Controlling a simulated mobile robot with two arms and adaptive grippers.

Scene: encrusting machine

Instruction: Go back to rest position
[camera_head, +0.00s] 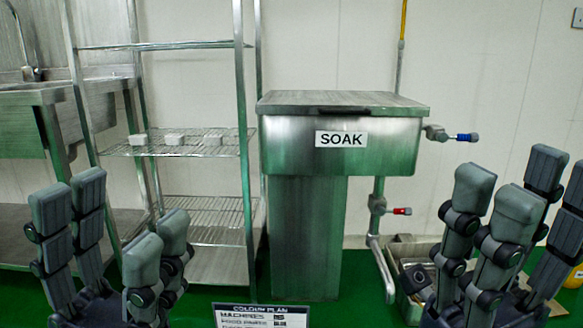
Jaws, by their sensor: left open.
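My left gripper (112,218) is at the lower left of the head view, its dark grey fingers pointing up. Its finger pairs are spread apart with nothing between them. My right gripper (527,188) is at the lower right, fingers also up. A gap shows between its finger pairs and I see nothing held there. Both grippers appear in front of the equipment along the wall. The lower parts of both are cut off by the bottom of the picture.
A steel soak tank (282,150) with a closed lid stands in the middle. A wire shelf rack (205,215) with several small pale blocks stands left of it, beside a steel sink (55,95). A metal box (412,300) is behind my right gripper. A colour plan sign (250,310) is low at front.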

